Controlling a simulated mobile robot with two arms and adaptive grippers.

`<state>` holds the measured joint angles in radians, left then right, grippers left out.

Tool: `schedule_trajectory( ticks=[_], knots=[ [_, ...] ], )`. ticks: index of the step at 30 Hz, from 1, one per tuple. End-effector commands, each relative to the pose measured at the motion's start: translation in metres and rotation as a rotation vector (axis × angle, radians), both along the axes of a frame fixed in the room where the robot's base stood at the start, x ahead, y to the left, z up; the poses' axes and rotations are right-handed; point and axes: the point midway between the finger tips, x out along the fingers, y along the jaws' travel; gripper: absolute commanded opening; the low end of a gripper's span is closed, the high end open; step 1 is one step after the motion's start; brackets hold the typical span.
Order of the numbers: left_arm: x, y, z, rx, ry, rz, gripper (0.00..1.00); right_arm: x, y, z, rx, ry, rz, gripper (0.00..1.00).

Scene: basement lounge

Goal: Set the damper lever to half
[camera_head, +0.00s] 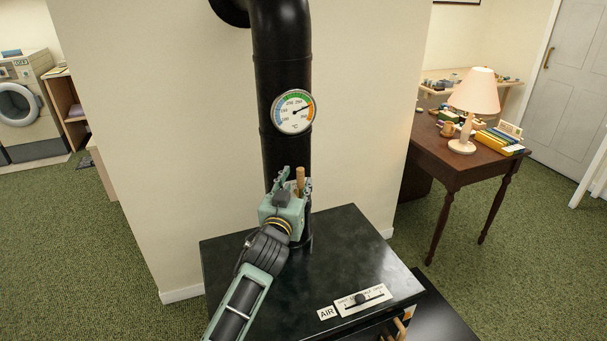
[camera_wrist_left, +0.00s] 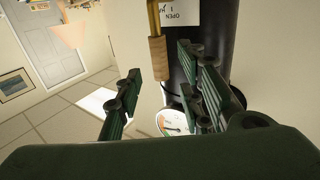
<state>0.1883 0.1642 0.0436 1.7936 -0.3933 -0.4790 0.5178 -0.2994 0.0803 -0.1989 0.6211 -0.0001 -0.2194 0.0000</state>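The damper lever (camera_head: 300,176) shows a wooden grip at the black stovepipe (camera_head: 284,150). In the left wrist view its wooden grip (camera_wrist_left: 158,58) hangs from a brass rod, beside a white label (camera_wrist_left: 181,12) reading "OPEN" with more text cut off. My left gripper (camera_head: 294,182) is in front of the pipe. Its fingers are spread, with the grip in the gap between them; I see space on the left finger's side, and contact on the other side cannot be told. The gripper hides the lever's base and any scale in the head view. My right gripper is not in view.
A round dial gauge (camera_head: 294,112) sits on the pipe above the gripper. The black stove top (camera_head: 240,262) lies below, with an AIR slider plate (camera_head: 363,299) at its front right. A wooden desk (camera_head: 440,155) with a lamp (camera_head: 472,105) stands to the right.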

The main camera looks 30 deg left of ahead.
Motion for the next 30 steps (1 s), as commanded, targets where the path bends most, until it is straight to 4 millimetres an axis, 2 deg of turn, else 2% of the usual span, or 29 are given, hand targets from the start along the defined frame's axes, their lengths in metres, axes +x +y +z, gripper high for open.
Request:
schedule_trajectory(
  ticks=[3,9,21,30],
  knots=[
    [0.020,0.005,0.002,0.002,0.001,0.001,0.36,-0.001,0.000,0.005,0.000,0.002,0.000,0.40],
    [0.041,0.010,0.001,0.001,0.001,0.000,0.36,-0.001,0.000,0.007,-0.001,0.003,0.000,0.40],
    [0.048,0.012,-0.001,0.000,0.003,0.000,0.36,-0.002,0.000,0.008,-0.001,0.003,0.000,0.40],
    [0.048,0.012,-0.001,0.000,0.003,0.000,0.10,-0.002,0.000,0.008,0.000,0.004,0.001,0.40]
  ],
)
